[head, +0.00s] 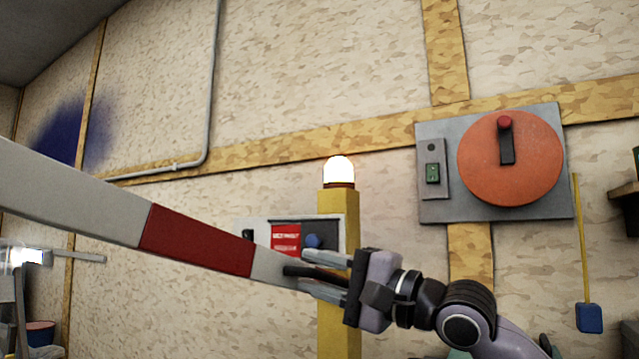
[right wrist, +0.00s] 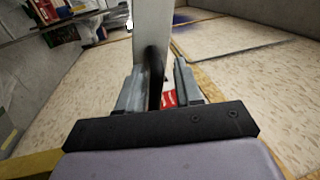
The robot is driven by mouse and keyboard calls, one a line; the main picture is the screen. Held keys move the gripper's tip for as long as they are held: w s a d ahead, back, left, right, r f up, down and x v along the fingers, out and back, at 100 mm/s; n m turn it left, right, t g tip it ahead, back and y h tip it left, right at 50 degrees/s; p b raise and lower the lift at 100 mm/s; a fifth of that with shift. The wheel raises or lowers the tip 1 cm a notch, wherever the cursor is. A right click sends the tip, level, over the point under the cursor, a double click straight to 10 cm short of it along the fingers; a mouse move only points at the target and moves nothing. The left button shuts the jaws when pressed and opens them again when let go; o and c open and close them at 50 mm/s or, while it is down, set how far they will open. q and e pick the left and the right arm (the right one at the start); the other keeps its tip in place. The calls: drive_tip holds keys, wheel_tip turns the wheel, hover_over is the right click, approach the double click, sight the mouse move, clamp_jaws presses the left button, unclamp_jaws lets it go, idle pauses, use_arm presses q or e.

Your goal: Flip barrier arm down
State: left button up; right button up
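The barrier arm (head: 195,239), a long white beam with a red band, slants from the upper left down to the yellow post (head: 338,205) in the head view. Its white side also shows in the right wrist view (right wrist: 152,35). A black handle (head: 298,271) sticks out from its lower right end. My right gripper (head: 322,274) is at this end, its fingers on either side of the handle. In the right wrist view the black handle (right wrist: 156,75) stands between the fingers, with gaps beside it, so the gripper looks open. My left gripper cannot be made out.
A lit lamp (head: 339,171) tops the post. A grey control box with a red label (head: 286,240) is behind the beam's end. A wall panel with an orange disc (head: 510,158) is at upper right. A blue-ended yellow tool (head: 589,317) hangs at far right.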

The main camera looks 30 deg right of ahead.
wheel_tip(320, 180, up, 10)
drive_tip(key=p, duration=0.3)
drive_tip(key=shift+f, duration=0.25)
use_arm(q)
drive_tip(key=shift+s+a+r+m+y, duration=0.2)
drive_tip(key=shift+a+y, duration=0.2)
drive_tip(key=shift+a, duration=0.2)
drive_tip(key=shift+s+a+r+m+y, duration=0.1)
drive_tip(key=shift+s+a+y, duration=0.05)
drive_tip(key=shift+a+y, duration=0.35)
drive_tip(key=shift+s+a+r+m+y, duration=0.1)
drive_tip(key=shift+s+a+r+y, duration=0.15)
drive_tip(key=shift+a, duration=0.4)
use_arm(e)
drive_tip(key=shift+r, duration=0.55)
use_arm(q)
drive_tip(key=shift+f, duration=0.1)
